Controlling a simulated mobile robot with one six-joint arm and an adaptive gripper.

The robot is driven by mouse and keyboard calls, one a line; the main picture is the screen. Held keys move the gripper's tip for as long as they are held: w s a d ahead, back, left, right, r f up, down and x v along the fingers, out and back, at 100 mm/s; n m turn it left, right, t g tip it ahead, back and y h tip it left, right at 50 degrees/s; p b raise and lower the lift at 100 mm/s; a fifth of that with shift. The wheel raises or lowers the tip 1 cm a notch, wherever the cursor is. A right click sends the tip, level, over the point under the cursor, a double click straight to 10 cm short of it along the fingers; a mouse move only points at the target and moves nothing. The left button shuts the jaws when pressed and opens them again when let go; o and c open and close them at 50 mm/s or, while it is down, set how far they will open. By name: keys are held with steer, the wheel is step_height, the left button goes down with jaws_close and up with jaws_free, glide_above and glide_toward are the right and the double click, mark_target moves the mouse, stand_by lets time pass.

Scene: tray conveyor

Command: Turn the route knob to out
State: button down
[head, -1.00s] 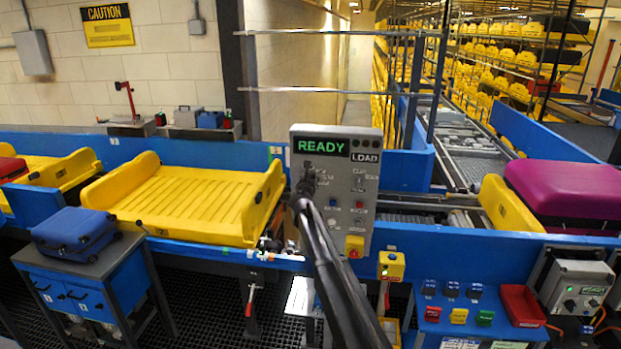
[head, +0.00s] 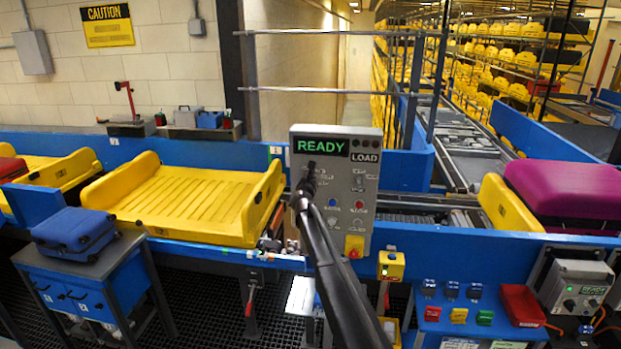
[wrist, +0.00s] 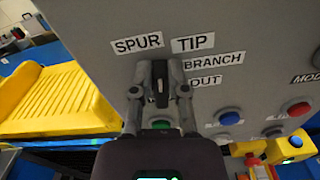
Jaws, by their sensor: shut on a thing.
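The route knob (wrist: 160,83) is a small black knob on the grey control panel (wrist: 95,35). In the wrist view its long side stands nearly upright, just below and between the SPUR and TIP labels. The BRANCH label (wrist: 213,61) and the OUT label (wrist: 205,81) are to its right. My gripper (wrist: 160,92) is shut on the knob, one finger on each side.
A blue button (wrist: 228,116) and a red button (wrist: 297,108) are right of the knob, and a green one (wrist: 160,125) is just below it, close to my gripper. An empty yellow tray (head: 180,203) lies on the conveyor to the left.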

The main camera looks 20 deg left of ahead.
steer(key=f+m+b, duration=0.1)
steer(key=m, duration=1.3)
steer(key=d+f+m+b, duration=0.1)
steer(key=m, duration=0.7)
steer(key=shift+w+f+b, duration=0.3)
steer(key=shift+b, duration=0.05)
steer(key=c, duration=0.6)
jaws_free()
steer(key=shift+s, duration=0.1)
steer(key=shift+c, duration=0.2)
steer(key=shift+f, duration=0.1)
steer(key=shift+s+d, duration=0.1)
steer(key=v, duration=1.1)
steer(key=shift+s, duration=0.35)
